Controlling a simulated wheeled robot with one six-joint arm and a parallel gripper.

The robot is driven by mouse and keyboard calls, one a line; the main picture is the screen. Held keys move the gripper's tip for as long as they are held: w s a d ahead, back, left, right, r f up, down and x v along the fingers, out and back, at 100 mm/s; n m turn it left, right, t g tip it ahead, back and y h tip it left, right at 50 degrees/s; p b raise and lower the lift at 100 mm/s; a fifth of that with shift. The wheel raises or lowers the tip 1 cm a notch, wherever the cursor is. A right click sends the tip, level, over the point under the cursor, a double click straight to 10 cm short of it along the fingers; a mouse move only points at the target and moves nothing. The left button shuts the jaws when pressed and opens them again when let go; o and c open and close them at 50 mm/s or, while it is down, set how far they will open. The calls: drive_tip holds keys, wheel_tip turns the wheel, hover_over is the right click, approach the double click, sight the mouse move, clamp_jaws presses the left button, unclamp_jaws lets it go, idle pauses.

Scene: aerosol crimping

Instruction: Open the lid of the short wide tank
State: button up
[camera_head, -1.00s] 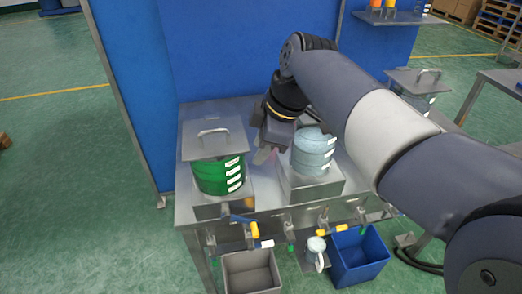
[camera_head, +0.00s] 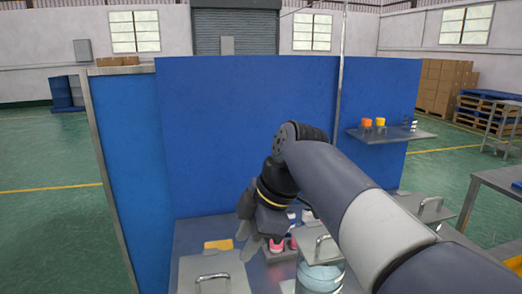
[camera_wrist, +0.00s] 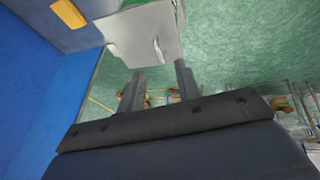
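A square grey metal lid (camera_head: 190,270) with a raised bar handle (camera_head: 212,279) is at the bottom left of the head view; the tank under it is out of frame. A light-blue tank (camera_head: 322,278) under another handled lid (camera_head: 322,243) stands to its right, partly behind my arm. I cannot tell from these frames which tank is the short wide one. My gripper (camera_head: 250,240) is above the bench between the two lids, fingers towards the lower left. In the wrist view my gripper's fingers (camera_wrist: 160,82) are apart with nothing between them, and a handled lid (camera_wrist: 135,30) lies beyond, apart from them.
A yellow item (camera_head: 218,244) and small pink-and-white items (camera_head: 278,245) are on the bench. A blue panel (camera_head: 250,120) stands behind it. A shelf (camera_head: 395,133) with orange-topped items is at the right, above another handled lid (camera_head: 425,207).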

sight(221, 274)
drive_tip(key=x, duration=0.7)
drive_tip(key=shift+w+a, duration=0.25)
drive_tip(key=shift+a, duration=0.25)
